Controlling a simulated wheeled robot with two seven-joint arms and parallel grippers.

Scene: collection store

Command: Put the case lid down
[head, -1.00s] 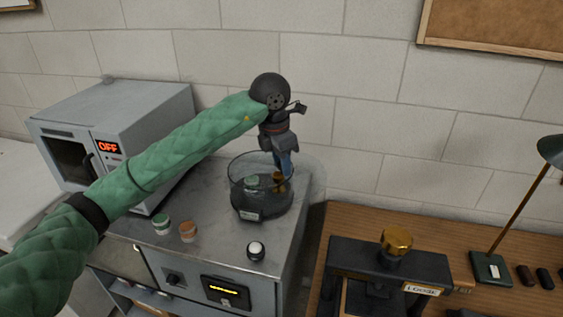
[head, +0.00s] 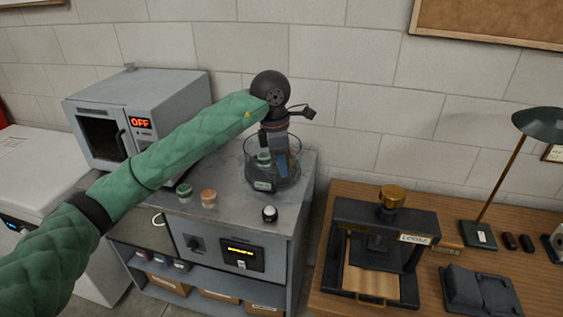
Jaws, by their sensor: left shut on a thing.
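A round case of clear glass (head: 299,158) with a dark base and a small label stands on the grey cabinet top. A small green-topped jar (head: 264,158) shows inside it. My left gripper (head: 283,168) points down at the case, and its fingers overlap the glass. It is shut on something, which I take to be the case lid. The lid's outline cannot be told apart from the clear glass, and the grip is partly hidden. I cannot tell whether the lid touches the case. My right gripper is not in view.
A green-topped jar (head: 184,190), an orange-topped jar (head: 208,198) and a black-and-white knob (head: 269,213) stand at the front of the cabinet top (head: 238,205). An oven (head: 140,115) is at left. A press (head: 385,240) and lamp (head: 478,232) stand on the wooden table.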

